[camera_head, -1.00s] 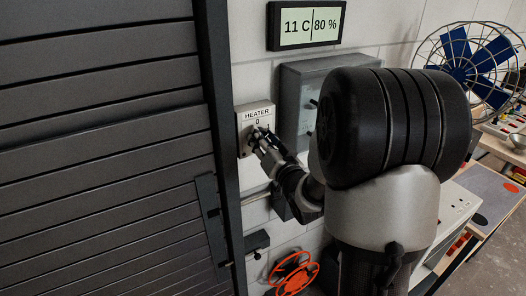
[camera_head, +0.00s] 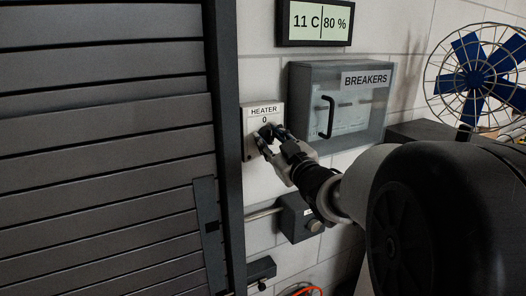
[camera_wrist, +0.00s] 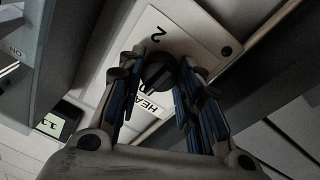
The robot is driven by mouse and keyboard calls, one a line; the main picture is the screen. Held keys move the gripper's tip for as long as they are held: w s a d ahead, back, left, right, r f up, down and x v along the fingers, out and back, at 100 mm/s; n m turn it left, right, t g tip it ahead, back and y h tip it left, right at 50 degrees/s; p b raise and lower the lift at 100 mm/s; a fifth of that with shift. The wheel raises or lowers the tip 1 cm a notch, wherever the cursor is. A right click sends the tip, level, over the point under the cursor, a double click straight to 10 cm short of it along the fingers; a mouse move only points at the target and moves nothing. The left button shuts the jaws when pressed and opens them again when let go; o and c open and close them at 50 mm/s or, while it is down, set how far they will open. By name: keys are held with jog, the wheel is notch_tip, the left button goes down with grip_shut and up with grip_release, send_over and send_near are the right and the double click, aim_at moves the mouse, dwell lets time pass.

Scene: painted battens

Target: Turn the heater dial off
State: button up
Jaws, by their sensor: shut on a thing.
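The heater panel (camera_head: 252,125) is a pale plate on the wall beside the dark shutter, marked "HEATER" with a 0 below it. My gripper (camera_head: 268,138) is at the panel and covers most of the dial there. In the wrist view the dial (camera_wrist: 160,72) is a round dark knob between the two blue-padded fingers of my gripper, which is shut on it. The panel (camera_wrist: 205,35) also shows there with a 2 and part of its label. I cannot tell clearly which mark the dial points to.
A grey breaker box (camera_head: 300,80) with a black handle is right of the panel. A display (camera_head: 315,22) above reads 11 C and 80 %. A small grey box (camera_head: 298,222) sits below my gripper. The shutter frame (camera_head: 224,130) stands close on the left. A blue fan (camera_head: 478,70) is far right.

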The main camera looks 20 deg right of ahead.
jog(key=shift+r+n+b, duration=0.1)
jog(key=shift+n+b, duration=0.4)
jog(key=shift+n, duration=0.2)
jog(key=o, duration=1.1)
jog(key=s, duration=0.5)
jog(key=s+f, duration=0.1)
jog(key=s, duration=0.1)
jog(key=shift+s, duration=0.2)
jog(key=shift+r, duration=0.1)
